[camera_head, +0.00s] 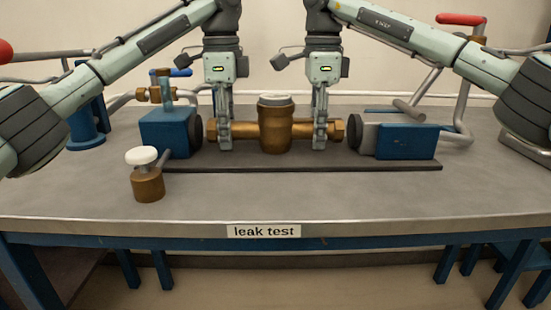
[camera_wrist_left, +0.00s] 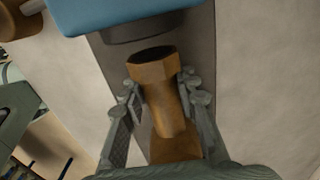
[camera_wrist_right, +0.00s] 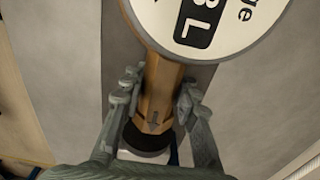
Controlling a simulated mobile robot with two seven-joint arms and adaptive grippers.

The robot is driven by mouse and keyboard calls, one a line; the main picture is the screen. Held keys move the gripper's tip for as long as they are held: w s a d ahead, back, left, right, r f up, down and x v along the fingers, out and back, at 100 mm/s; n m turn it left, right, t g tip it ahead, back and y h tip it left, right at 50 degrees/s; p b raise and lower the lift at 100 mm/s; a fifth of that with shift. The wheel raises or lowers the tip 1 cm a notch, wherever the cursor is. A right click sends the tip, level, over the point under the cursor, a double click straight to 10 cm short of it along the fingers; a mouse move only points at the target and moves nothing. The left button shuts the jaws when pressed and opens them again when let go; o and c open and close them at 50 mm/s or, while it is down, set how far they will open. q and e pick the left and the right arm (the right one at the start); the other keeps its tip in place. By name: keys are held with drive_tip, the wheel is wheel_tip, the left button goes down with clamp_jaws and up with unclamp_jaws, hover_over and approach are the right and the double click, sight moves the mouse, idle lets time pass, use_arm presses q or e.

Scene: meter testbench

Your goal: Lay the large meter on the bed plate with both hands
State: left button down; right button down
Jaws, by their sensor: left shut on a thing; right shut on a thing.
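The large meter is a brass body (camera_head: 275,130) with a light round top and a pipe end on each side. It lies level over the dark bed plate (camera_head: 300,165), between two clamp blocks; I cannot tell if it touches the plate. My left gripper (camera_head: 225,145) is shut on its left pipe end, and the left wrist view shows the fingers around the brass pipe (camera_wrist_left: 167,100). My right gripper (camera_head: 319,145) is shut on its right pipe end. The right wrist view shows that pipe (camera_wrist_right: 158,90) between the fingers and part of the white dial (camera_wrist_right: 205,22).
A blue clamp block (camera_head: 168,132) with a black pad stands left of the meter, and a grey and blue clamp (camera_head: 400,140) stands right. A small brass meter with a white cap (camera_head: 147,180) stands at the front left. The front right bench top (camera_head: 420,192) is clear.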

use_arm(q)
drive_tip(key=c, duration=1.2)
unclamp_jaws()
use_arm(e)
drive_tip(key=c, duration=1.2)
unclamp_jaws()
use_arm(q)
drive_tip(key=shift+o, duration=0.2)
use_arm(e)
drive_tip(key=shift+o, duration=0.2)
use_arm(q)
drive_tip(key=shift+r, duration=0.15)
wheel_tip(320, 180, up, 12)
drive_tip(key=shift+f, duration=0.2)
drive_tip(key=shift+r, duration=0.1)
use_arm(e)
wheel_tip(320, 180, up, 12)
drive_tip(key=shift+r, duration=0.1)
